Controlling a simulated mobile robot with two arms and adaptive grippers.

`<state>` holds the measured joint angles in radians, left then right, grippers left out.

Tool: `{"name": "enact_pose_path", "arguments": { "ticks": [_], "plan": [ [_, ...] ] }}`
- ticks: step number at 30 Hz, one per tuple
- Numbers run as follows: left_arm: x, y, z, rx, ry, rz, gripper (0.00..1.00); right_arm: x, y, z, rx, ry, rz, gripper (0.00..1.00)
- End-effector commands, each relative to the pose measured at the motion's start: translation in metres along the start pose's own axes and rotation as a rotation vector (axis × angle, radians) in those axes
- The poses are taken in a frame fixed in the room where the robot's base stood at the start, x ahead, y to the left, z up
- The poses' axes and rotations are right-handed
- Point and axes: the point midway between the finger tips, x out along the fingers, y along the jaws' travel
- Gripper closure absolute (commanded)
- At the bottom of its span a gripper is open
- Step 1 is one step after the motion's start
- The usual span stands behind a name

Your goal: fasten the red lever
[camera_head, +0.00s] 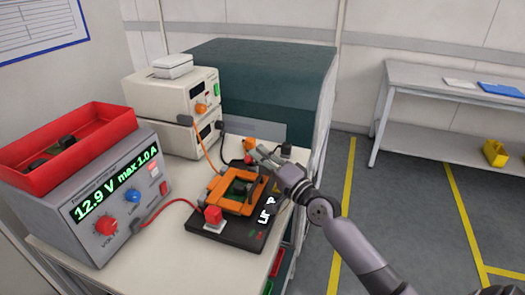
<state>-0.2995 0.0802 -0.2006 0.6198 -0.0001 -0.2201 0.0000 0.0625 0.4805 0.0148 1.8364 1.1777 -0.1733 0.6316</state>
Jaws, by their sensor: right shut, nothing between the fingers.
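A black test fixture (227,236) with an orange frame (217,188) on top sits on the bench. A dark green part shows inside the frame. A small red piece (250,159) at the fixture's back edge, possibly the red lever, is partly hidden by my right gripper. A red block (212,215) stands at the fixture's front left corner. My right gripper (260,153) is shut and empty, at the fixture's back right, close beside the small red piece; I cannot tell whether they touch. My left gripper is not in view.
A grey power supply (128,205) carrying a red bin (70,150) stands at left. Beige instruments (165,98) stand behind, and red and orange cables run to the fixture. A dark green cabinet (265,75) stands at the back.

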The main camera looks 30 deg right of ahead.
Motion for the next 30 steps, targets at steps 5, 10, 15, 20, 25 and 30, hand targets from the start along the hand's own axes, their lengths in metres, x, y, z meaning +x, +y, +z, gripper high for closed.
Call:
{"name": "enact_pose_path", "arguments": {
  "ticks": [5, 10, 15, 20, 25, 30],
  "plan": [
    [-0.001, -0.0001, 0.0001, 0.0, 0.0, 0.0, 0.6, -0.0024, 0.0007, 0.0042, -0.001, -0.001, 0.001, 1.0],
    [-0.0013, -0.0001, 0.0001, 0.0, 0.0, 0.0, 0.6, -0.0035, 0.001, 0.006, -0.001, 0.0, 0.001, 1.0],
    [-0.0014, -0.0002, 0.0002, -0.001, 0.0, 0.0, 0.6, -0.0041, 0.0012, 0.0069, -0.001, 0.0, 0.0, 1.0],
    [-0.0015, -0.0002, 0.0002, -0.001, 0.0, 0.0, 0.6, -0.0044, 0.0013, 0.0074, -0.001, 0.0, 0.0, 1.0],
    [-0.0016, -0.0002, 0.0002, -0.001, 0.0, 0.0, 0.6, -0.0046, 0.0014, 0.0077, -0.001, 0.0, 0.0, 1.0],
    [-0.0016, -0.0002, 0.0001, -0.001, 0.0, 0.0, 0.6, -0.0047, 0.0014, 0.0078, -0.001, 0.0, 0.0, 1.0]
  ]
}}
